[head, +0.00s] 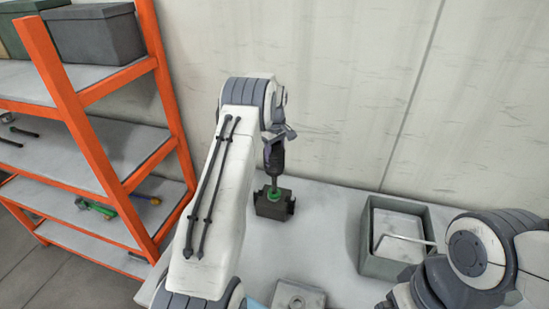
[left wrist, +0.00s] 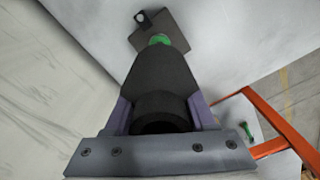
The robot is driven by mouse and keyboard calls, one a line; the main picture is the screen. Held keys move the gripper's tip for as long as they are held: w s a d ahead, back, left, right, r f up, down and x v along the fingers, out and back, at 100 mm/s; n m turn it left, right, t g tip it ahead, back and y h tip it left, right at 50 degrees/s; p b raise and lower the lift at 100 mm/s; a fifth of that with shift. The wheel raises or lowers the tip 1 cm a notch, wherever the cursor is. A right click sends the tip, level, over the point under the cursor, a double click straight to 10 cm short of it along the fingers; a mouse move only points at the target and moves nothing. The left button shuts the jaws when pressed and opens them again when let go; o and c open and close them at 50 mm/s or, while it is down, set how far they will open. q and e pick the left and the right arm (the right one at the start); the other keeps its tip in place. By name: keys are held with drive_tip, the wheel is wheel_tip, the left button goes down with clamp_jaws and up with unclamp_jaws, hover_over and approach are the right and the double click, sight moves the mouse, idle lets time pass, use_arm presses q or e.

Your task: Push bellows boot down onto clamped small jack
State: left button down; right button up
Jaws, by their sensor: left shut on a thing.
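My left gripper (head: 273,143) is shut on the black bellows boot (head: 274,157), which it holds upright above the small jack. In the left wrist view the boot (left wrist: 158,85) sits between the two purple-grey fingers (left wrist: 162,112), with its open end facing the camera. The small jack (head: 273,194) has a green body and stands in a dark clamp (head: 270,208) on the table. In the left wrist view the green jack (left wrist: 159,39) shows just past the boot's far end. The boot is in line with the jack's screw; I cannot tell how far it overlaps it. My right gripper is not in view.
A grey bin (head: 367,240) stands on the table (head: 330,215) right of the clamp. A square grey block (head: 299,297) lies near the front. An orange-framed shelf (head: 85,140) with boxes and loose parts stands at left. A wall is close behind the table.

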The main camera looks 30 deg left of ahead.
sight(275, 186)
use_arm(q)
drive_tip(key=shift+f, duration=0.1)
drive_tip(key=shift+f+b, duration=2.65)
drive_tip(key=shift+f, duration=1.75)
drive_tip(key=shift+f, duration=0.2)
drive_tip(key=shift+f+b, duration=1.4)
drive_tip(key=shift+f, duration=0.7)
drive_tip(key=shift+f, duration=0.2)
drive_tip(key=shift+c, duration=0.7)
unclamp_jaws()
